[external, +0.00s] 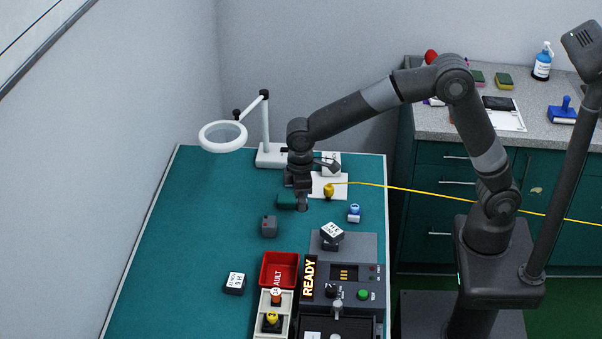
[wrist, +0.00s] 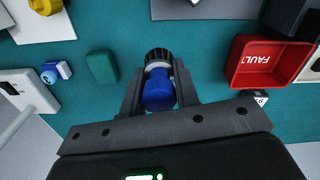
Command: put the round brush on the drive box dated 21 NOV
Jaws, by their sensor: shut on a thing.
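My gripper (external: 302,203) is over the far part of the teal table. In the wrist view its two fingers (wrist: 159,82) are shut on the round brush, which has a blue handle (wrist: 159,94) and a dark round end (wrist: 158,56). In the external view the brush is largely hidden by the gripper. One drive box (external: 235,284) with a white label lies left of the red tray. Another drive box (external: 332,234) with a label sits tilted on the grey console. The dates are too small to read. My gripper is apart from both boxes.
A red FAULT tray (external: 280,257) stands between the boxes, beside the console (external: 358,246) with its READY sign. A grey block (external: 269,227) and a green block (wrist: 102,67) are near my gripper. A magnifier lamp (external: 222,137) stands behind. The table's left side is clear.

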